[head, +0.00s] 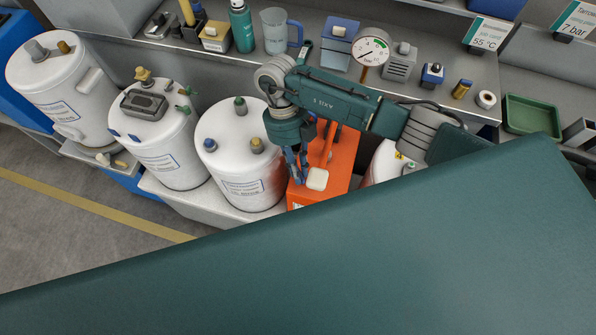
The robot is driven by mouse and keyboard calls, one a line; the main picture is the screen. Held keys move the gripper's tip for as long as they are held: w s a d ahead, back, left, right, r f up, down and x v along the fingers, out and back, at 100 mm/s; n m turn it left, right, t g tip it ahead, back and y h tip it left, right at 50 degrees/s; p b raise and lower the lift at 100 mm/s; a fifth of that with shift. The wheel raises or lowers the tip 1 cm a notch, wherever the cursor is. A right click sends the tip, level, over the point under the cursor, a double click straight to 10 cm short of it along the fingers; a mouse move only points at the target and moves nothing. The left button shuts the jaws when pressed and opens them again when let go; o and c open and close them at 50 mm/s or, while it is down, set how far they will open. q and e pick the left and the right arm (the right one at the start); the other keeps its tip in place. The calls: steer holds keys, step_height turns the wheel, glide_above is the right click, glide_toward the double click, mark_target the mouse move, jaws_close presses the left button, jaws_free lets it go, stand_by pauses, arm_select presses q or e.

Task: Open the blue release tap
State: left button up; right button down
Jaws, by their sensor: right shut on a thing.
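My right gripper (297,176) comes in from the right on a teal arm and points down at the front left of an orange unit (341,165). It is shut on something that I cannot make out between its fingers. A cream block (318,179) lies just right of the fingertips. The picture does not show which blue tap is the release tap. My left gripper is out of view.
Another white tank (62,85) stands at the far left, and one more (384,163) is partly hidden behind my arm. A round gauge (370,51), a jug (274,32) and a green tray (533,115) are on the rear bench. My teal body hides the lower right.

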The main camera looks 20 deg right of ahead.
steer(key=n+h+b, duration=0.1)
steer(key=n+b, duration=0.1)
steer(key=n+h+b, duration=0.1)
steer(key=n+b, duration=0.2)
steer(key=shift+s+f+n+t, duration=0.1)
steer(key=shift+f+n+t, duration=0.05)
steer(key=shift+n+t, duration=0.2)
steer(key=shift+s+a+r+n+t+h+b, duration=0.1)
steer(key=shift+n+t+h+b, duration=0.2)
steer(key=shift+n+b, duration=0.55)
steer(key=shift+s+r+n+t+h+b, duration=0.1)
steer(key=shift+n+t+h+b, duration=0.2)
steer(key=shift+n+b, duration=0.5)
steer(key=c, duration=2)
jaws_free()
steer(key=v, duration=1.2)
